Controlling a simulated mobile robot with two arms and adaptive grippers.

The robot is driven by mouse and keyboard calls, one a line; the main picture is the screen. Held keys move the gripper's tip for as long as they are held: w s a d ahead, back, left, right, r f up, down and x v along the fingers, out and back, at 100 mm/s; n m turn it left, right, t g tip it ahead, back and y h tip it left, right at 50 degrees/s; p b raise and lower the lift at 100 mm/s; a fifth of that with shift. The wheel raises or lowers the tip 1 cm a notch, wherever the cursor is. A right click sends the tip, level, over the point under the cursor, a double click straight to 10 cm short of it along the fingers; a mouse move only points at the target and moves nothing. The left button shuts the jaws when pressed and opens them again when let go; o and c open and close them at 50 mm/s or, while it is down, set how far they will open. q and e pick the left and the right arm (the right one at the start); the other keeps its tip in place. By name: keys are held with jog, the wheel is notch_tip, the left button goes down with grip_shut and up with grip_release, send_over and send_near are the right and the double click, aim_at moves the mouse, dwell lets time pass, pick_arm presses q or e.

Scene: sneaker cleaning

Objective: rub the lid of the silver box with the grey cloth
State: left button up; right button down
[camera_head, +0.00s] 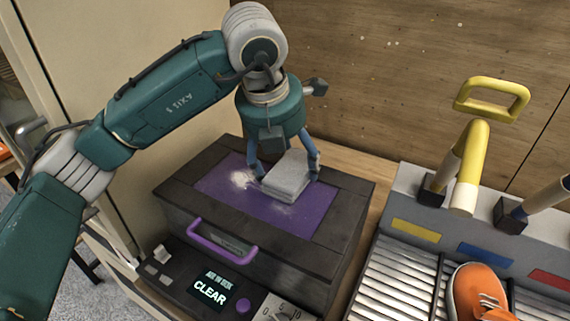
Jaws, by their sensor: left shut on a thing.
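My left gripper (286,172) points down over the box and is shut on a folded grey cloth (290,184), which looks like a thick pad. The cloth appears to lie flat against the lid, right of its middle. The box (345,190) looks dark grey rather than silver. Its lid has a purple panel (322,222) on top and a purple handle (222,245) at the front. Pale, powdery smudges show on the panel left of the cloth and in front of it. The panel under the cloth is hidden. My right gripper is not in view.
A control panel with a lit display (210,291) reading CLEAR sits at the box's front. A wooden wall (400,80) closes off the back.

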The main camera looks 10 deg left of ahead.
aim_at(287, 163)
pick_arm(q)
jog(key=shift+r, duration=0.1)
jog(key=shift+r+p, duration=1.45)
jog(key=shift+r, duration=1.45)
jog(key=shift+s, duration=0.1)
jog(key=shift+r+p, duration=1.05)
jog(key=shift+r, duration=0.55)
jog(key=shift+f, duration=0.1)
